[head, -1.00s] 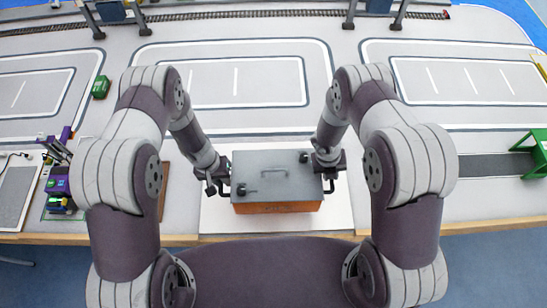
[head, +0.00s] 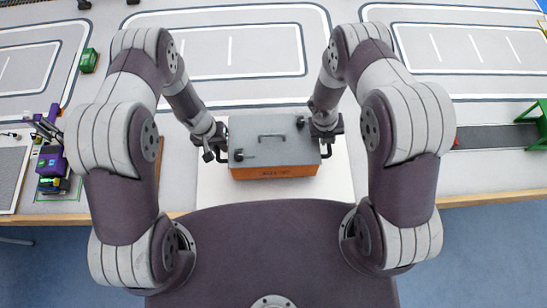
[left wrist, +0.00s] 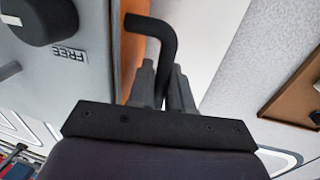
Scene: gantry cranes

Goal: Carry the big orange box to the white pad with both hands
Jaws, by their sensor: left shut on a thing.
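The big orange box (head: 275,172) has a grey lid and sits level over the white pad (head: 215,190). I cannot tell whether it touches the pad. My left gripper (head: 216,149) is at the box's left side. In the left wrist view, its grey fingers (left wrist: 163,90) are shut around the black side handle (left wrist: 160,35), beside the orange wall. My right gripper (head: 325,140) is at the handle on the right side, and it appears closed there. Its fingertips are partly hidden. The pad's far part is hidden by the box and arms.
Purple and green machinery (head: 52,165) stands on the table at left. A green frame (head: 540,115) stands at the right, and a small green block (head: 88,61) at the back left. The marked table behind the box is clear. The table's front edge (head: 470,200) is close to my body.

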